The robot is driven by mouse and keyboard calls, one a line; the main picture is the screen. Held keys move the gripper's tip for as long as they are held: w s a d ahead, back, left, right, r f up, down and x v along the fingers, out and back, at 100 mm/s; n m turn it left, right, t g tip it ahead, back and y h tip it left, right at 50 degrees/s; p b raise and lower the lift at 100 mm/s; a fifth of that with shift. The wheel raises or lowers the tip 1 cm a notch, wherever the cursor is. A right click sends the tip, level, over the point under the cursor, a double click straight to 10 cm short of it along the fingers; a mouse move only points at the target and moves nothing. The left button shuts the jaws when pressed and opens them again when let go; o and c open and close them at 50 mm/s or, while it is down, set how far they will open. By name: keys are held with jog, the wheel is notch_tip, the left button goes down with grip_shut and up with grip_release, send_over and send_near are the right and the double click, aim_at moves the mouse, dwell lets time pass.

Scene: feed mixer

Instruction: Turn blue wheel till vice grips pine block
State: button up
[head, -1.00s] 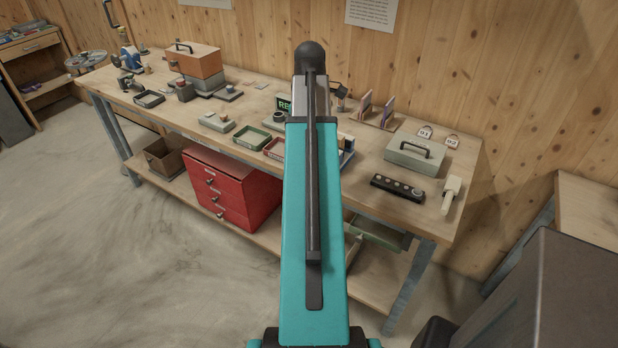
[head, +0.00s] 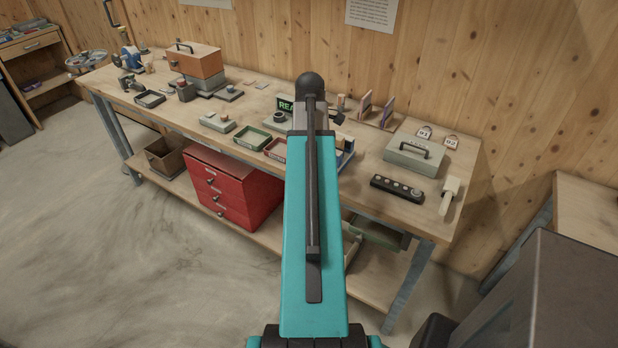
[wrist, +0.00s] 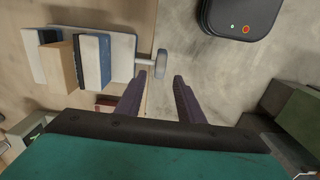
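In the wrist view a vice lies at the upper left, with a pale base (wrist: 122,50) and a blue-faced jaw (wrist: 92,60). The pine block (wrist: 60,66) stands beside this jaw; I cannot tell whether they touch. A grey-blue wheel (wrist: 161,64) sits on the screw at the vice's right end. My gripper (wrist: 159,79) is open and empty, its two dark fingers apart, with the wheel just ahead of and roughly between the tips; contact is unclear. In the head view my arm hides the gripper and most of the vice.
The workbench (head: 370,215) holds a green-grey cash box (head: 413,155), a black button strip (head: 397,188), small trays (head: 252,137) and an orange-brown toolbox (head: 194,60). A red drawer unit (head: 232,187) stands below. The floor (head: 130,270) in front is clear.

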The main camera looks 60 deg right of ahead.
jog(key=shift+f+p, duration=0.7)
jog(key=shift+f, duration=2.75)
grip_shut()
jog(key=shift+a, duration=0.15)
